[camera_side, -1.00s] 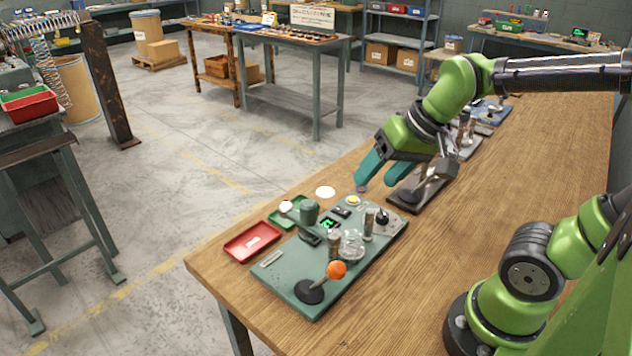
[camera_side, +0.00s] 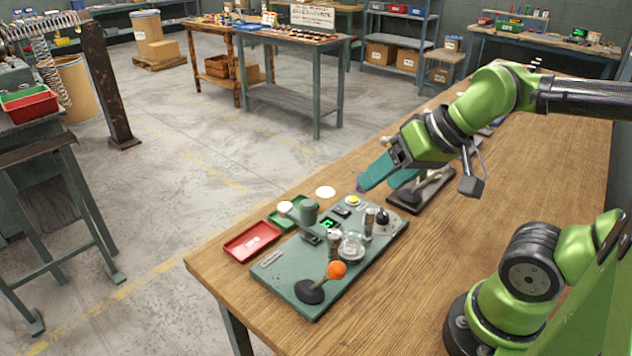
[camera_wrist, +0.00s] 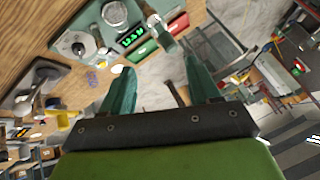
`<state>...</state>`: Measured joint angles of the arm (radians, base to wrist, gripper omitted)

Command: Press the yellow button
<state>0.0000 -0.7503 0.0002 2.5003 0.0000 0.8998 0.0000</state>
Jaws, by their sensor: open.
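The yellow button (camera_side: 352,200) is a small round cap near the back edge of the green coiler plate (camera_side: 290,262) in the side view. My gripper (camera_side: 375,180) is open and empty, with teal fingers. It is above and slightly right of the button in the side view, apart from it. In the wrist view my two fingers (camera_wrist: 155,85) are spread with nothing between them. The machine's green display (camera_wrist: 131,37) shows above them there. I cannot make out the button clearly in the wrist view.
An orange-knobbed lever (camera_side: 337,270) stands at the plate's front, near a glass dome (camera_side: 351,246) and posts. A red tray (camera_side: 251,242) and a green tray (camera_side: 284,217) lie left of it.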

